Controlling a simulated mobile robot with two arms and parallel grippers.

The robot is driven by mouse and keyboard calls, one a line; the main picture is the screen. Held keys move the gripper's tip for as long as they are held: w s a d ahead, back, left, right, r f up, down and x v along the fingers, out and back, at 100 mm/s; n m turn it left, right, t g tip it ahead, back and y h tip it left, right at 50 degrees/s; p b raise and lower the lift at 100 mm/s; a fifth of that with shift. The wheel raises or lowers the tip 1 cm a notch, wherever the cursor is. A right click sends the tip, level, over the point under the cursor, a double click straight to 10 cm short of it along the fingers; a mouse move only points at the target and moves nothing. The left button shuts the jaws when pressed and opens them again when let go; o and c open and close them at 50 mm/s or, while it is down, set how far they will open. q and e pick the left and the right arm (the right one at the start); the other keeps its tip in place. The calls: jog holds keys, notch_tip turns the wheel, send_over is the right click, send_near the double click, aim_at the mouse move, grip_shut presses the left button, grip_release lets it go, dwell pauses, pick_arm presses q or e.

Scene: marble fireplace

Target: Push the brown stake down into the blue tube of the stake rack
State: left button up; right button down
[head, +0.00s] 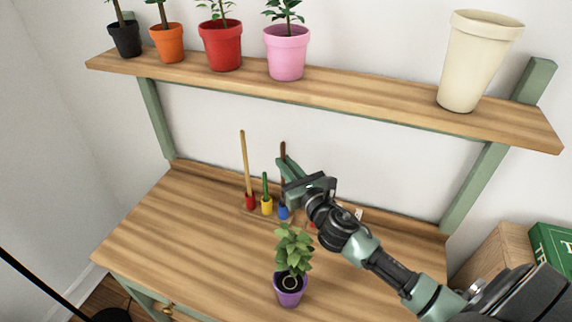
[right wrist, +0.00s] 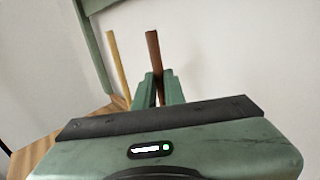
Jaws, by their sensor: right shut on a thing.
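The brown stake (head: 283,149) stands about upright above the blue tube (head: 284,212) of the stake rack. My right gripper (head: 286,163) is shut on the stake, and its top sticks up past the fingers. The stake also shows in the right wrist view (right wrist: 153,50), between the green fingers (right wrist: 160,88). My gripper hides part of the stake in the head view, so I cannot tell how deep its lower end sits in the blue tube. My left gripper is not in view.
A tan stake (head: 245,165) stands in the red tube (head: 250,202), and a green stake (head: 265,185) in the yellow tube (head: 267,207). A plant in a purple pot (head: 289,291) stands in front. A shelf (head: 350,92) with pots hangs above. The left tabletop is clear.

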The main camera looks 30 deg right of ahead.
jog(key=shift+f, duration=0.2)
jog(key=shift+f+b, duration=0.35)
jog(key=shift+b, duration=0.1)
jog(key=shift+f, duration=0.25)
jog(key=shift+f+b, duration=0.4)
jog(key=shift+b, duration=0.05)
jog(key=shift+f, duration=0.2)
jog(key=shift+f+b, duration=0.4)
jog(key=shift+b, duration=0.05)
jog(key=shift+f, duration=0.15)
dwell(0.5)
jog(key=shift+f+b, duration=0.4)
jog(key=shift+b, duration=0.05)
jog(key=shift+f, duration=0.35)
dwell(0.4)
